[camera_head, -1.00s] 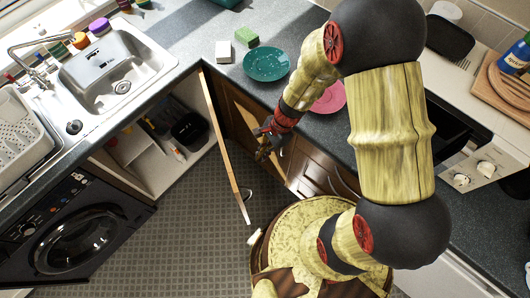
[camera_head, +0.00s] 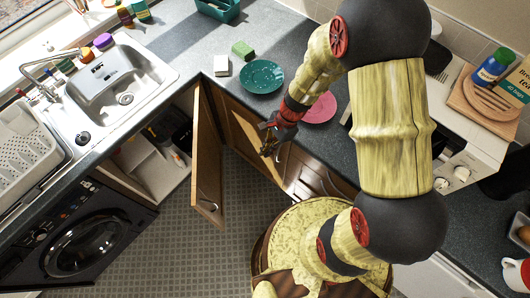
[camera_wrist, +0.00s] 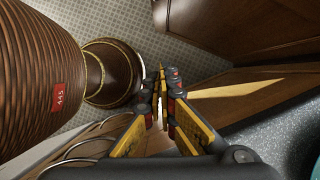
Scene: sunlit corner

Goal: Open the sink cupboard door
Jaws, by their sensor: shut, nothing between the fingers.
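The sink cupboard door (camera_head: 206,150) is a brown wooden panel. It stands open, swung out from the corner to the right of the cupboard opening, with a small handle (camera_head: 209,206) near its free end. The cupboard's pale inside (camera_head: 150,172) shows to the left of it. My gripper (camera_head: 267,153) is shut and empty to the right of the door, apart from it, by the adjoining brown cabinet fronts. The wrist view shows my closed fingers (camera_wrist: 162,85), with a brown panel (camera_wrist: 235,22) beyond that is probably the door.
The sink (camera_head: 120,85) is above the cupboard, and a black washing machine (camera_head: 85,245) is to its left. A teal plate (camera_head: 262,76), a pink plate (camera_head: 321,108) and sponges lie on the counter (camera_head: 222,95). Tiled floor (camera_head: 240,190) is clear between door and base.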

